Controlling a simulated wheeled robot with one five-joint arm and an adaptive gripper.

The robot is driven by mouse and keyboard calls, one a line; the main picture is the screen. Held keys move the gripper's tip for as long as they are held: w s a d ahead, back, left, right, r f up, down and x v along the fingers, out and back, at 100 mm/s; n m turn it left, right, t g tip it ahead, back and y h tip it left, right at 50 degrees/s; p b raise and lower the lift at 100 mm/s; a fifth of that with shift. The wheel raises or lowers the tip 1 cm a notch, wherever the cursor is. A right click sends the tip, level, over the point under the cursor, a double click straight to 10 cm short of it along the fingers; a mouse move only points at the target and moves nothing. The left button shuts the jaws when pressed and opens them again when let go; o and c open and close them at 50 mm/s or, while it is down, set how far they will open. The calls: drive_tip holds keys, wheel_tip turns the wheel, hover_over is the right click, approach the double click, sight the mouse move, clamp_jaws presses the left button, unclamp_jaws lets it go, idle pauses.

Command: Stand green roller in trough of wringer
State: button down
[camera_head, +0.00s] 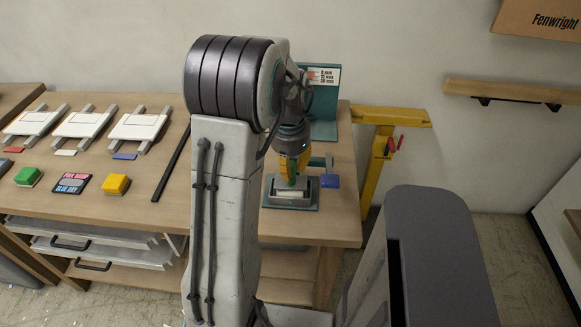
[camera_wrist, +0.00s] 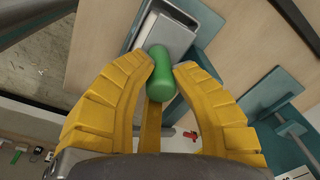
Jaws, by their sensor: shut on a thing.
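My gripper (camera_head: 292,172) has yellow fingers pointing down over the right part of the bench. In the wrist view my gripper (camera_wrist: 168,66) is shut on the green roller (camera_wrist: 163,84), with one finger on each side of it. In the head view a bit of the green roller (camera_head: 284,181) shows between the fingers. The wringer's grey metal trough (camera_head: 305,200) sits on a teal base directly below. In the wrist view the trough (camera_wrist: 168,33) lies just beyond the roller's end. Whether the roller touches the trough floor cannot be told.
A teal upright panel (camera_head: 323,118) with a size label stands behind. A yellow stand (camera_head: 375,165) is beyond the bench's right edge. Green and yellow blocks (camera_head: 115,184) and several white trays lie left.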

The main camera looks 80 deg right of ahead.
drive_tip(key=shift+a+f, duration=0.15)
drive_tip(key=shift+f, duration=0.35)
drive_tip(key=c, duration=1.2)
unclamp_jaws()
drive_tip(key=shift+r, duration=0.15)
drive_tip(key=shift+r+p, duration=0.45)
drive_tip(key=shift+r, duration=0.15)
drive_tip(key=r, duration=1.2)
drive_tip(key=shift+a+p, duration=0.25)
drive_tip(key=shift+p, duration=0.05)
drive_tip(key=shift+w, duration=0.15)
